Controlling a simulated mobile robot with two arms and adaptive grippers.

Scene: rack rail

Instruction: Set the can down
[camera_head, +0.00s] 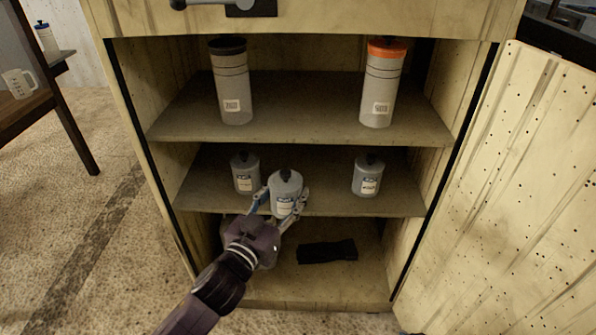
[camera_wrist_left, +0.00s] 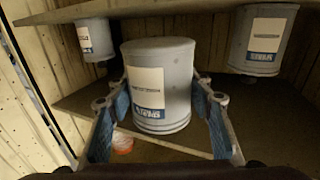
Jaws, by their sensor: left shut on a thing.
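My left gripper (camera_head: 281,196) is shut on a grey can (camera_head: 286,187) with a white and blue label, its fingers on either side. The can is upright at the front edge of the middle shelf (camera_head: 317,196); I cannot tell whether its base touches the shelf. The left wrist view, which looks upside down, shows the held can (camera_wrist_left: 158,88) between the blue-padded fingers (camera_wrist_left: 163,110). My right gripper is not in view.
Two similar cans stand on the middle shelf, one left (camera_head: 245,172) and one right (camera_head: 367,175). Two tall bottles, dark-lidded (camera_head: 232,85) and orange-lidded (camera_head: 381,90), stand on the upper shelf. A black item (camera_head: 328,251) lies at the bottom. The open door (camera_head: 510,200) is at right.

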